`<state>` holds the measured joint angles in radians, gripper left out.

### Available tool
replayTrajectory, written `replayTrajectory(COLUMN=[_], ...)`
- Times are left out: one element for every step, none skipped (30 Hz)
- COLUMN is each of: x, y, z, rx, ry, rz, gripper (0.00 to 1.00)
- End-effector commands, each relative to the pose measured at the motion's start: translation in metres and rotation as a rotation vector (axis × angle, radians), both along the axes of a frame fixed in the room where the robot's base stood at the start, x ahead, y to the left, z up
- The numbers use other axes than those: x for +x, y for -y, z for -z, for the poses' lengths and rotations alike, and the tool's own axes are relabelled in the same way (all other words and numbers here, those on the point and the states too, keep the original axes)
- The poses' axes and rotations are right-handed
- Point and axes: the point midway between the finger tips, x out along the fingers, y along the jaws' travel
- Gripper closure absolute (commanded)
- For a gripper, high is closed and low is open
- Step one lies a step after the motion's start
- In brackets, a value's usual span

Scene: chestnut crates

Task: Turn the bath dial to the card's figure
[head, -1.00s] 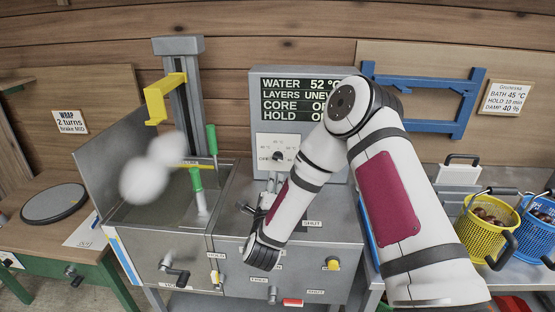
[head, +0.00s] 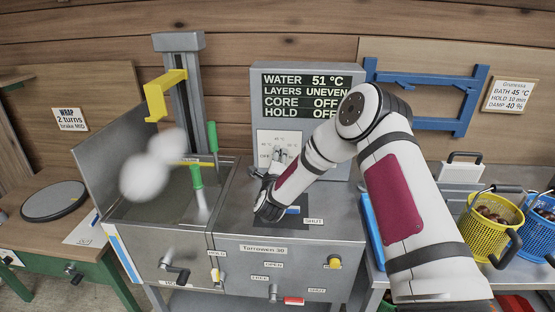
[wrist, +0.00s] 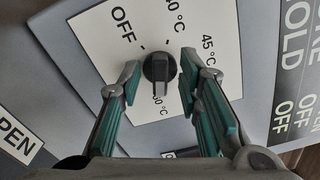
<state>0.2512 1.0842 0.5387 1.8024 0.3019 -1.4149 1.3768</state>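The bath dial is a black knob (wrist: 159,68) on a white plate (wrist: 112,62) marked OFF, 45 °C and other figures partly cut off. Its grip bar runs roughly up and down in the wrist view; I cannot tell for sure which end points. My gripper (wrist: 160,78) is open, its teal-padded fingers on either side of the knob with small gaps showing. In the head view my gripper (head: 270,170) is at the dial plate (head: 292,140) and partly hides it. The card (head: 508,96) reads BATH 45 °C, HOLD 10 min, DAMP 40 %.
The display (head: 305,97) reads WATER 51 °C, LAYERS UNEVEN, CORE OFF, HOLD OFF. A steaming open bath (head: 160,212) with green-handled tools stands left. A yellow basket (head: 482,235) of chestnuts and a blue basket (head: 540,228) stand right. A blue rack (head: 440,125) hangs behind my arm.

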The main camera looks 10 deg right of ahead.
Motion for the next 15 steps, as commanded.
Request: replayTrajectory(x=[0.0009, 0.0011, 0.0011, 0.0012, 0.0011, 0.0010, 0.0010, 0.0009, 0.0009, 0.0008, 0.0008, 0.0008, 0.0008, 0.0007, 0.0007], y=[0.0004, 0.0004, 0.0004, 0.0003, 0.0003, 0.0003, 0.0003, 0.0002, 0.0001, 0.0001, 0.0001, 0.0001, 0.0001, 0.0000, 0.0001], z=[0.0001, 0.0001, 0.0001, 0.0001, 0.0001, 0.0001, 0.0001, 0.0001, 0.0002, 0.0002, 0.0002, 0.0002, 0.0002, 0.0001, 0.0002], rx=[0.000, 0.000, 0.000, 0.000, 0.000, 0.000, 0.000, 0.000, 0.000, 0.000, 0.000, 0.000, 0.000, 0.000, 0.000], ry=[0.000, 0.000, 0.000, 0.000, 0.000, -0.001, -0.001, -0.001, -0.001, -0.001, -0.001, -0.001, -0.001, -0.001, -0.001], rz=[0.000, 0.000, 0.000, 0.000, 0.000, 0.000, 0.000, 0.000, 0.000, 0.000, 0.000, 0.000, 0.000, 0.000, 0.000], gripper=[0.68, 0.68, 0.68, 0.68, 0.68, 0.68, 0.68, 0.71, 0.80, 0.86, 0.93, 1.00, 1.00, 1.00, 1.00])
